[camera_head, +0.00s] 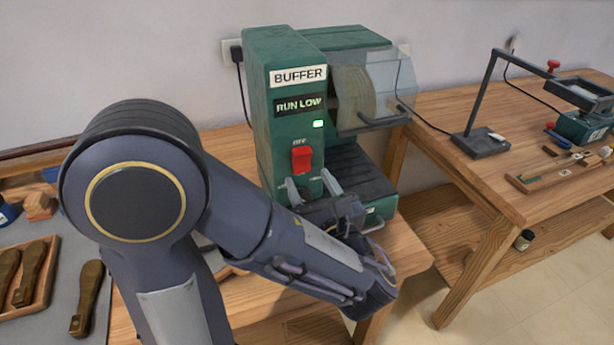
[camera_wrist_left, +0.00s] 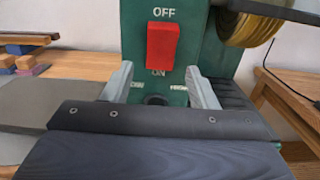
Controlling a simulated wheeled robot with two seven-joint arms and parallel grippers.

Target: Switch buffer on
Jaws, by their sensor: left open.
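The green buffer machine (camera_head: 278,130) stands on the wooden bench and bears a "BUFFER" label and a "RUN LOW" plate with a lit green lamp (camera_head: 318,124). Its red rocker switch (camera_head: 302,159) is on the front face. A dark round knob (camera_wrist_left: 155,100) shows between the fingers.
A clear guard (camera_head: 385,85) covers the buffing wheel (camera_head: 354,95) at the machine's right. Wooden-handled tools (camera_head: 88,295) lie at the left. A second bench (camera_head: 470,110) with a lamp-like stand (camera_head: 482,142) is at the right.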

